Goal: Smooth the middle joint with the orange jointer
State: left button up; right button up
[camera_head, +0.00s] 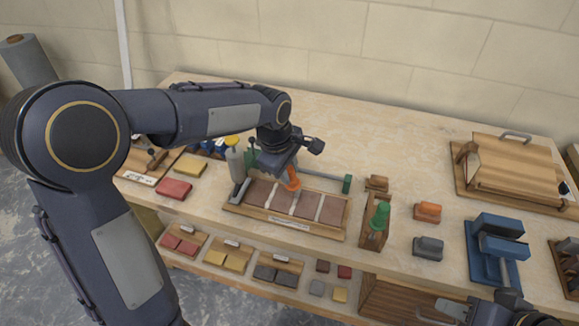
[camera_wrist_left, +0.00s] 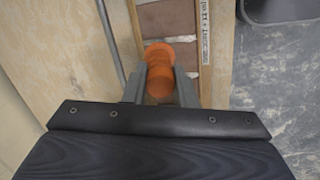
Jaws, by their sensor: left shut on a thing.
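My left gripper (camera_head: 289,176) is shut on the orange jointer (camera_head: 293,182), low over the brick panel (camera_head: 283,232). The panel is a wooden-framed row of reddish bricks with pale joints between them. The middle joint (camera_head: 296,203) lies just below the jointer. In the left wrist view, the jointer's round orange handle (camera_wrist_left: 159,72) sits between the two fingers, with brick and pale mortar beyond it. The jointer's working end is hidden, so I cannot tell whether it touches the joint. My right gripper (camera_head: 443,312) is partly in view at the lower edge; its fingers are unclear.
A green-handled tool on a wooden stand (camera_head: 376,226) is right of the panel. An orange-topped block (camera_head: 428,212), a grey block (camera_head: 428,248) and a blue press (camera_head: 495,250) stand farther right. A bottle (camera_head: 235,160) stands left. The back middle of the bench (camera_head: 390,140) is clear.

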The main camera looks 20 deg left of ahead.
pick_arm(q)
jog(key=shift+s, duration=0.2)
jog(key=shift+s+r, duration=0.1)
jog(key=shift+s, duration=0.5)
jog(key=shift+s+b, duration=0.35)
jog(key=shift+s, duration=0.45)
jog(key=shift+s+a, duration=0.1)
jog(key=shift+s, duration=0.55)
